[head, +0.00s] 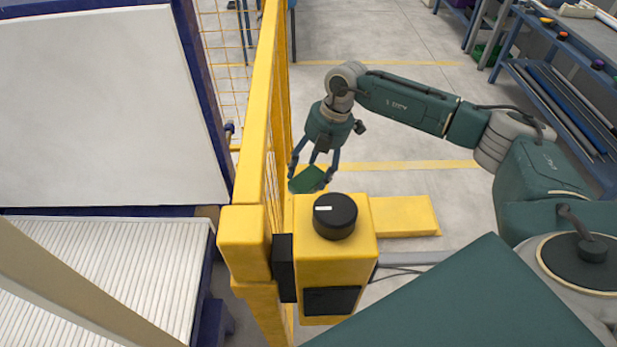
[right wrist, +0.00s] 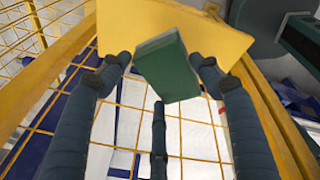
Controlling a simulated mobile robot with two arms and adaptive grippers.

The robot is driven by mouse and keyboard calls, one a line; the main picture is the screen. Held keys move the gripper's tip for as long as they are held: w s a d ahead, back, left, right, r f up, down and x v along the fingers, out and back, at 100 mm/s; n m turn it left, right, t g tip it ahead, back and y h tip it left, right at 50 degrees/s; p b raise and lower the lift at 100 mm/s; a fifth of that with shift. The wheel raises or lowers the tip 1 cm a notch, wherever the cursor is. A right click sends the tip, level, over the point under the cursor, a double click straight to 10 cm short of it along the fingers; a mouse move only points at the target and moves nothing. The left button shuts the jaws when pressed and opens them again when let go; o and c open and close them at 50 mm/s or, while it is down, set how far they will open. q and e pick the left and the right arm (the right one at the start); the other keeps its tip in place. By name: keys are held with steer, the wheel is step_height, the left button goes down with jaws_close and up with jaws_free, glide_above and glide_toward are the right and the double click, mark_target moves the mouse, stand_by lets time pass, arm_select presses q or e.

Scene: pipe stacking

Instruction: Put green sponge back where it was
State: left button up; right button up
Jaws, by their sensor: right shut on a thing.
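The green sponge (head: 308,180) is at the fingertips of my right gripper (head: 312,172), just behind the yellow box with the black knob in the head view. The gripper is shut on the sponge. In the right wrist view the sponge (right wrist: 167,67) shows between the dark fingers of my right gripper (right wrist: 163,72), tilted, with a yellow surface behind it. I cannot tell whether the sponge touches the yellow box. My left gripper is not in view.
The yellow box (head: 350,265) carries a black knob (head: 335,216) on top. A yellow fence (head: 258,110) stands left of it. A white panel (head: 95,105) and ribbed surface (head: 110,275) lie beyond the fence.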

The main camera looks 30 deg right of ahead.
mark_target(313, 174)
steer(key=shift+f, duration=0.35)
step_height(313, 174, down, 3)
steer(key=shift+s+r+p, duration=0.1)
steer(key=shift+s+p, duration=0.05)
steer(key=shift+p, duration=0.65)
steer(key=shift+a+f+p, duration=0.15)
steer(key=shift+f+p, duration=0.35)
steer(key=shift+f, duration=0.3)
steer(key=o, duration=0.8)
steer(key=shift+c, duration=0.2)
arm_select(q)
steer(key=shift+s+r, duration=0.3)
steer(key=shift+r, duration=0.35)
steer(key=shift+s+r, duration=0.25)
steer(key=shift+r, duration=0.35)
arm_select(e)
steer(key=shift+w, duration=0.2)
